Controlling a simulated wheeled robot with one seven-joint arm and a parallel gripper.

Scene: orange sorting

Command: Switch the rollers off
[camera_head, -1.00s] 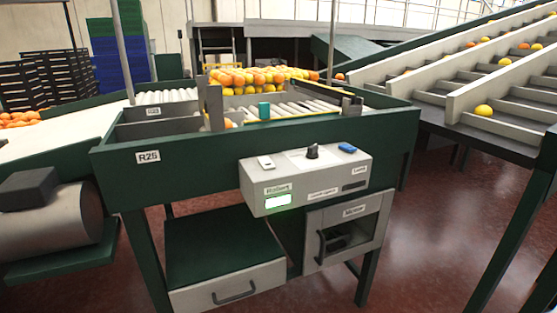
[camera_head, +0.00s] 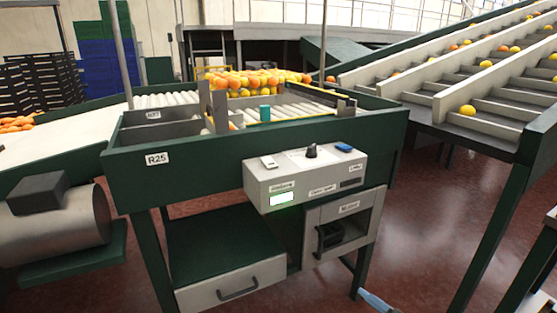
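The grey control box (camera_head: 305,178) sticks out from the front of the green sorting table (camera_head: 190,165). Its top carries a white rocker switch (camera_head: 268,162) at the left, a black knob (camera_head: 311,151) in the middle and a blue switch (camera_head: 343,147) at the right. A label and a lit white-green indicator (camera_head: 282,198) are on its front at the left; the label is too blurred to read surely now. The rollers (camera_head: 165,99) lie on the table behind.
Oranges (camera_head: 255,80) are heaped behind the rollers. A drawer (camera_head: 232,287) and a grey cubby (camera_head: 343,229) are below the box. Inclined conveyors (camera_head: 470,75) rise at the right, and a motor drum (camera_head: 60,225) stands at the left. Red floor (camera_head: 430,220) is open at the right.

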